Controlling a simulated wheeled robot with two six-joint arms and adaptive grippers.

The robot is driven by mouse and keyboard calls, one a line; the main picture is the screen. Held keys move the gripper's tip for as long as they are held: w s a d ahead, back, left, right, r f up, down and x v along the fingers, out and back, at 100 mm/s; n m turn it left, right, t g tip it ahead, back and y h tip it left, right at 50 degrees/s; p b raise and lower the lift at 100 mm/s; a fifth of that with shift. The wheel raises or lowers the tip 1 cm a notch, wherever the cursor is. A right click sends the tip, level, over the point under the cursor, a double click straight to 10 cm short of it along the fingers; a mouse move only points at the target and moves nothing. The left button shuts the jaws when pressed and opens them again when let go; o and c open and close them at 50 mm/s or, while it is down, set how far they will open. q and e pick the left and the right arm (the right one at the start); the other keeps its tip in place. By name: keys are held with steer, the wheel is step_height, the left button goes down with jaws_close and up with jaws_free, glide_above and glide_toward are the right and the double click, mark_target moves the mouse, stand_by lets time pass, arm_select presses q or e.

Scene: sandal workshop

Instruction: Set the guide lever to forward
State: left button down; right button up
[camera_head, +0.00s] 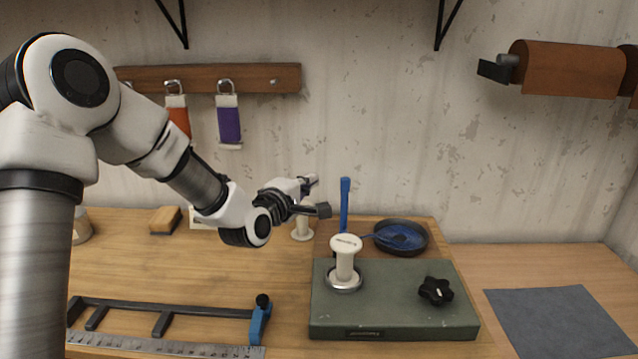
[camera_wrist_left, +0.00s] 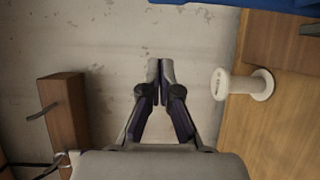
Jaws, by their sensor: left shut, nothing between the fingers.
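An upright blue lever (camera_head: 345,205) stands behind the green-grey box, just right of my left gripper. I cannot tell its exact setting, and its foot is hidden. My left gripper (camera_head: 321,209) is in the air, a little left of the blue lever and apparently apart from it. In the left wrist view its fingertips (camera_wrist_left: 160,70) are together with nothing between them. A second blue handle (camera_head: 260,321) sits at the right end of a dark rail at the front left. The frames do not show which blue part is the guide lever. My right gripper is not in view.
A green-grey box (camera_head: 385,320) carries a white spool-shaped knob (camera_head: 345,262) and a black knob (camera_head: 436,291). Another white spool (camera_head: 302,230), also in the wrist view (camera_wrist_left: 243,84), stands near my gripper.

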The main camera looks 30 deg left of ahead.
arm_select(q)
steer(key=s+d+r, duration=0.1)
steer(key=s, duration=0.6)
steer(key=shift+s+b, duration=0.15)
steer(key=shift+b, duration=0.25)
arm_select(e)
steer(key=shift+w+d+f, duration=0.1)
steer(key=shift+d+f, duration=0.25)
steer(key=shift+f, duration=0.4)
